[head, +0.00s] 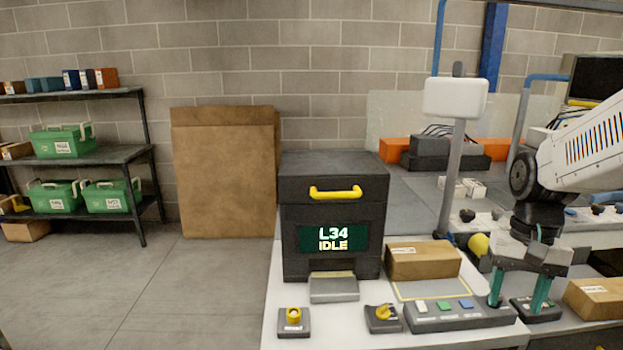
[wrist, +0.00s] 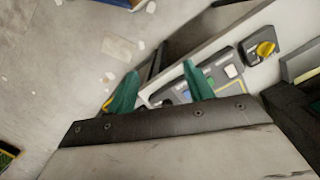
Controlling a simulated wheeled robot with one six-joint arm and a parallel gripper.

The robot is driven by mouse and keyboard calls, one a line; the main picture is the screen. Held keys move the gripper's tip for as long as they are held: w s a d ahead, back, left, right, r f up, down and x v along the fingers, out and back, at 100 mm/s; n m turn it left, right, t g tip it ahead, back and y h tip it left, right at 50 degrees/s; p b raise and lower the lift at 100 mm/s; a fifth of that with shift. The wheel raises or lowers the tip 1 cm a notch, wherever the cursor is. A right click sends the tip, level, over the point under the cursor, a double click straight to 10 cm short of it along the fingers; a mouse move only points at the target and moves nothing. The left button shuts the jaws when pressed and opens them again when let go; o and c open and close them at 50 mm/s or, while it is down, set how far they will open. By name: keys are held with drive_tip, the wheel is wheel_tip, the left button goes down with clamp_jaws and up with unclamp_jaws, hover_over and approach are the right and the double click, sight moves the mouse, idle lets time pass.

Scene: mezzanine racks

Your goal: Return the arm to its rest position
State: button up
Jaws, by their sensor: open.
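My gripper (head: 518,290) is at the right of the head view, pointing down, with its two teal fingers apart and nothing between them. It hangs over the right end of the button panel (head: 458,314) on the white table. In the wrist view my gripper (wrist: 155,88) shows the same two spread teal fingers. The panel (wrist: 206,80) and a yellow knob switch (wrist: 264,48) lie beyond the fingertips there. My arm comes in from the right edge of the head view.
A black box (head: 333,215) reading "L34 IDLE" stands on the table (head: 345,335). A cardboard parcel (head: 422,260) sits behind the panel; another parcel (head: 597,298) is at the right. Open floor lies left.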

drive_tip(key=s+a+r+n+t, duration=0.1)
drive_tip(key=s+a+r+n, duration=0.1)
drive_tip(key=s+a, duration=0.2)
drive_tip(key=s+a+r+n+t, duration=0.1)
drive_tip(key=s+a, duration=0.4)
drive_tip(key=s, duration=0.6)
wheel_tip(320, 180, up, 2)
drive_tip(key=shift+s+r+n+t, duration=0.2)
drive_tip(key=shift+n+t, duration=0.2)
drive_tip(key=shift+n, duration=0.4)
